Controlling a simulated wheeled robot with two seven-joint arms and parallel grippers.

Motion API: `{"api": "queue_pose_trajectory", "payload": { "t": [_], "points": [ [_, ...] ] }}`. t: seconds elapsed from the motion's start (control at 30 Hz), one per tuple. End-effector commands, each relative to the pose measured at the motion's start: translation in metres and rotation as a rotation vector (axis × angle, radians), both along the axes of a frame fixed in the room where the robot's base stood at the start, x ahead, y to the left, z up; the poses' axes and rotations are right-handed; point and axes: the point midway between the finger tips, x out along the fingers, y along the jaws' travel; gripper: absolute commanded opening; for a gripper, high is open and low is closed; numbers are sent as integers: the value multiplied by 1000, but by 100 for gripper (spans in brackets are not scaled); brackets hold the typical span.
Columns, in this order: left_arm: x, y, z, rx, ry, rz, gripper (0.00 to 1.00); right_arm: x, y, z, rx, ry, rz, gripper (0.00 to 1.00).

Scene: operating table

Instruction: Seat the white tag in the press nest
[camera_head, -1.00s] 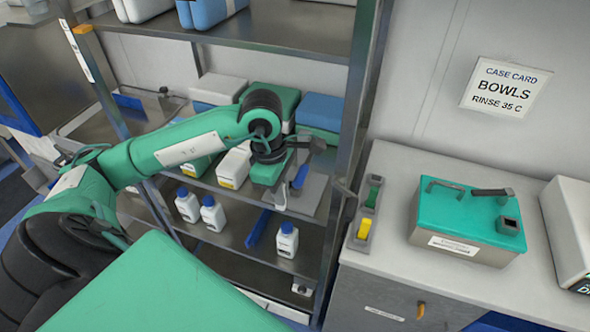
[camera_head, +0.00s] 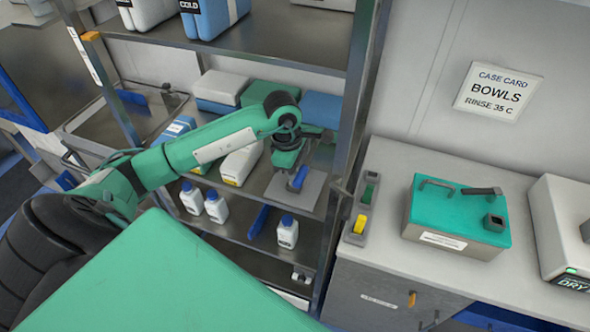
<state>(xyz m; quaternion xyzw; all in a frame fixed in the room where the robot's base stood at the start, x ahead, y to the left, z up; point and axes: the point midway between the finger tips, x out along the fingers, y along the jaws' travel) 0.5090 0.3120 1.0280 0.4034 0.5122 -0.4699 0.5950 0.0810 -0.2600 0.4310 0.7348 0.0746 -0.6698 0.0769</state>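My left arm reaches over a middle shelf of the rack, and my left gripper (camera_head: 289,160) is at its end, just above a grey plate (camera_head: 310,192). A blue-handled piece (camera_head: 298,179) stands on the plate close to the gripper. The fingers are small and dark, and I cannot tell whether they are open or hold anything. I cannot make out a white tag, and I cannot say for certain which thing is the press nest. My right gripper is out of view.
White bottles with blue caps (camera_head: 288,232) stand on the shelf below. A rack post (camera_head: 345,130) separates the shelves from a counter. On the counter are a holder with green and yellow pieces (camera_head: 357,212), a teal-lidded box (camera_head: 455,218) and a white DRY machine (camera_head: 566,235).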

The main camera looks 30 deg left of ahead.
Motion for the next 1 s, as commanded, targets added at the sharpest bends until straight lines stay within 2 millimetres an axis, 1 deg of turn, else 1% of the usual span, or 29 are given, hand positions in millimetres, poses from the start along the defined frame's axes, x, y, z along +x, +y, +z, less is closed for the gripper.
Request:
{"api": "queue_pose_trajectory", "payload": {
  "t": [0.27, 0.3, 0.4, 0.67, 0.8, 0.87, 1.0],
  "points": [
    [0, 0, -4, 0, -1, 0, 0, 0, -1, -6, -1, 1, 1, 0],
    [0, 0, -3, 0, -1, 0, 17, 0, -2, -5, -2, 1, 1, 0],
    [0, 0, -2, 0, -1, 0, 35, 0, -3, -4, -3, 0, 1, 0],
    [0, 0, -2, 0, -1, 0, 35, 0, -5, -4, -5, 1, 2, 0],
    [0, 0, 3, 0, -2, 0, 35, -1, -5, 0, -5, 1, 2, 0],
    [1, 2, 9, 0, -6, 1, 35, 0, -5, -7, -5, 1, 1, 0],
    [0, 6, 32, 2, -7, 1, 35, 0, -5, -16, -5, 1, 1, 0]
  ]
}}
